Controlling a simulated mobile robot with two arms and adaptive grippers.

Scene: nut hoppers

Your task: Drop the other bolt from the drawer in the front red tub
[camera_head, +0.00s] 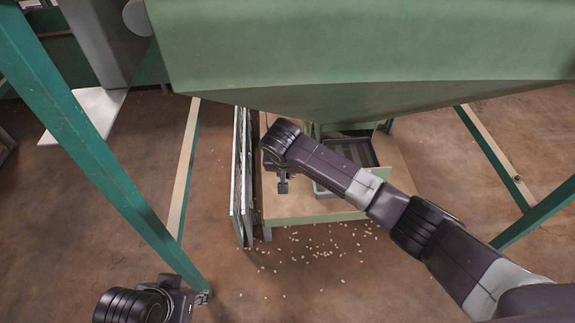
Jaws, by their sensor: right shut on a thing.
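My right gripper (282,186) hangs at the end of the arm reaching in from the right, above the left part of a low wooden-topped stand. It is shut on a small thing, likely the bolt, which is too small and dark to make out. My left gripper (200,298) is at the bottom left, near the foot of a green post; its finger opening does not show clearly. A grey tray-like container (358,152), perhaps the drawer, lies on the stand, partly behind my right arm. No red tub is visible.
A big green hopper (350,50) overhangs the stand (298,207). Upright grey panels (240,180) lean at its left side. Green posts (90,140) stand left and right. Nuts (320,252) are scattered on the brown floor, otherwise mostly clear.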

